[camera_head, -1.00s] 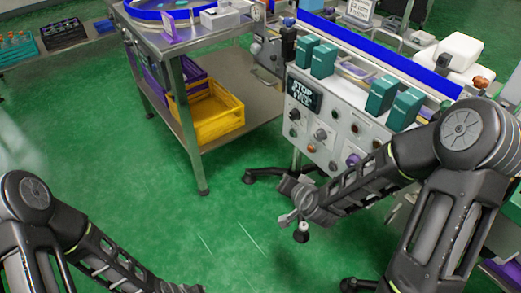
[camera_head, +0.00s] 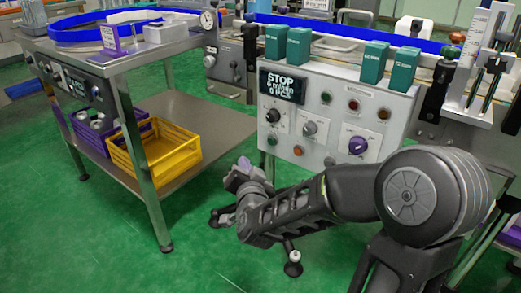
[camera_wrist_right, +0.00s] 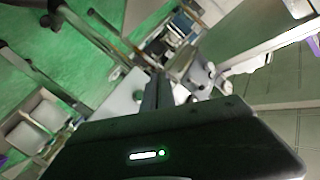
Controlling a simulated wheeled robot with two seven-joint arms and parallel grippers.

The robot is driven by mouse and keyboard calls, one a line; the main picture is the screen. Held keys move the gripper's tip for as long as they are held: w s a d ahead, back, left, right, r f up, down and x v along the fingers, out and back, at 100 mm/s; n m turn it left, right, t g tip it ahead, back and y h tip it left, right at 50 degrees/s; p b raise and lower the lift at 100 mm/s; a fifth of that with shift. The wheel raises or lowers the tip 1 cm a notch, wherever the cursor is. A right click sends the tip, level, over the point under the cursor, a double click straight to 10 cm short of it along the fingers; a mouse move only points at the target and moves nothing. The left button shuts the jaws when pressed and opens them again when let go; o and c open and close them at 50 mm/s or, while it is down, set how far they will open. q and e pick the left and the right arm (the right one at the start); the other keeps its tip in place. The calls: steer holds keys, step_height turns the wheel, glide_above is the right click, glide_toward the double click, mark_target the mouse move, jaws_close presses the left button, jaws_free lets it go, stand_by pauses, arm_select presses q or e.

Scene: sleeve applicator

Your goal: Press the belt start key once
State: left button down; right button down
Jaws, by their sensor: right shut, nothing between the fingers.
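The control panel (camera_head: 340,128) is a light grey box on the front of the conveyor machine. Its dark display (camera_head: 282,86) reads STOP, with zero speed and zero PCS. A green button (camera_head: 272,139) sits at its lower left and an orange-red button (camera_head: 298,150) to the right of that. Another green button (camera_head: 326,97) and a red button (camera_head: 353,104) are in the upper row. Labels are too small to tell which is the start key. My right gripper (camera_head: 240,174) is shut and empty, in front and left of the panel, apart from it. My left gripper is out of view.
Green floor between is clear.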

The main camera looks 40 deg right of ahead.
mark_target(271, 141)
steer(key=shift+d, duration=0.15)
steer(key=w+d, duration=0.2)
steer(key=d, duration=0.6)
steer(key=shift+w, duration=0.25)
steer(key=shift+d, duration=0.1)
steer(key=shift+d, duration=0.15)
stand_by(1.9)
steer(key=shift+w+d, duration=0.15)
steer(key=shift+d, duration=0.1)
